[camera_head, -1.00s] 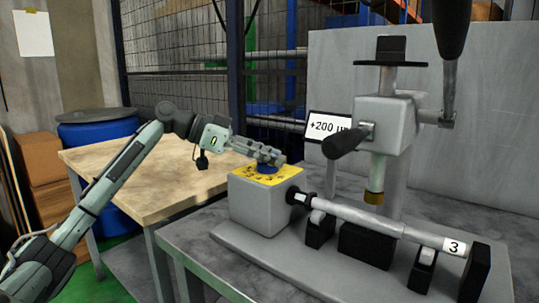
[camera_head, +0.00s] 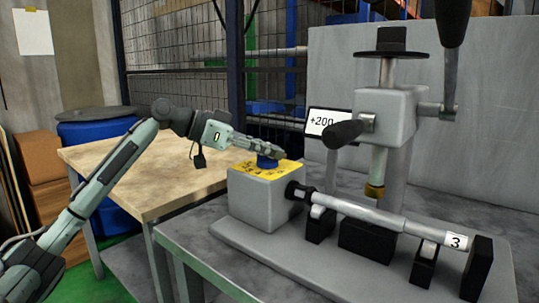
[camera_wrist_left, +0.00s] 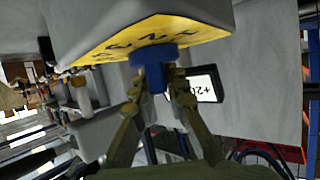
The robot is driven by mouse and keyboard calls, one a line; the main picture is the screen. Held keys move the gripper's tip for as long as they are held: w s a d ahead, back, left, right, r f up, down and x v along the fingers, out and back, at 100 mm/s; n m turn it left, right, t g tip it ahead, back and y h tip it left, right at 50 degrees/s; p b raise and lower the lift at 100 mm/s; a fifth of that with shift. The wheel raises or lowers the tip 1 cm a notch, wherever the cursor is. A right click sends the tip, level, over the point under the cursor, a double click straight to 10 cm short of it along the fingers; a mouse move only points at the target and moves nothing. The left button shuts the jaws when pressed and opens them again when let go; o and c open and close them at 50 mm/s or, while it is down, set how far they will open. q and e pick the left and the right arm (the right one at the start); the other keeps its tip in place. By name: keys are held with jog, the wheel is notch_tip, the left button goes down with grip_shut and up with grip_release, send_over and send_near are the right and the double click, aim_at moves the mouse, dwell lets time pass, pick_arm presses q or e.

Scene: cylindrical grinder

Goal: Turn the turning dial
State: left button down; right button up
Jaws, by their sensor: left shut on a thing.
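The turning dial (camera_head: 266,162) is a blue knob on a yellow, marked plate on top of a grey box (camera_head: 262,200). My left gripper (camera_head: 281,154) reaches in from the left, with its fingers over the dial. In the left wrist view, the fingers (camera_wrist_left: 153,76) are shut on the stem of the blue dial (camera_wrist_left: 153,54), one on each side. Part of the dial is hidden behind the fingers in the head view. My right gripper is not in view.
A white display (camera_head: 320,121) reading "+200" is partly hidden by a black handle (camera_head: 343,133) of the grinder. A grey rod (camera_head: 365,212) labelled 3 rests on supports beside the box. A wooden table (camera_head: 130,175) stands at left.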

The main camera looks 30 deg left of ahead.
pick_arm(q)
jog(key=shift+f+n+t+y, duration=0.15)
jog(key=shift+n+t+y, duration=0.25)
jog(key=shift+n+y, duration=0.6)
jog(key=shift+y, duration=0.1)
jog(key=shift+n+t+y, duration=0.5)
jog(key=shift+a+n+y, duration=0.1)
jog(key=shift+n+y, duration=0.4)
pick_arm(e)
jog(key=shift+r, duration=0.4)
pick_arm(q)
jog(key=c, duration=1.5)
grip_release()
jog(key=shift+c, duration=0.2)
jog(key=shift+s, duration=0.1)
